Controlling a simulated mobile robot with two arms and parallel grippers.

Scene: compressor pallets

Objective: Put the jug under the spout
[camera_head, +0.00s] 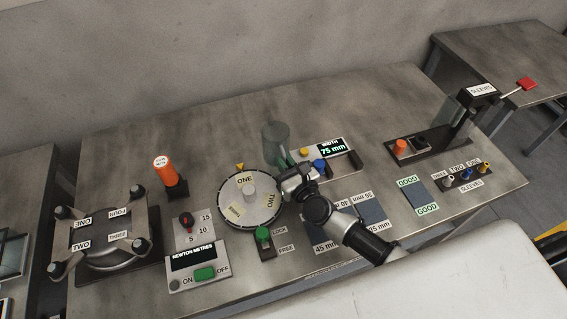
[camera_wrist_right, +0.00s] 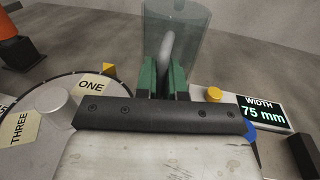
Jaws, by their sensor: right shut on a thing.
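The jug (camera_head: 275,136) is a clear, greenish cylinder beyond the round dial at the middle of the table. In the right wrist view the jug (camera_wrist_right: 190,28) stands upright, with a grey curved handle facing me. My right gripper (camera_head: 282,162) is shut on that handle; its green fingers (camera_wrist_right: 163,80) are on either side of it. I cannot tell whether the jug's base touches the table. A tall dark stand (camera_head: 463,117) labelled SLEEVES, with a clear part, is at the right; no spout can be made out clearly. My left gripper is not in view.
The round dial (camera_head: 236,213) is left of my right gripper. The width display (camera_head: 332,149) and its buttons are close on the right. An orange-topped post (camera_head: 165,170) stands left. The table's back strip (camera_head: 215,130) is clear. A red-ended lever (camera_head: 526,83) extends by the stand.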

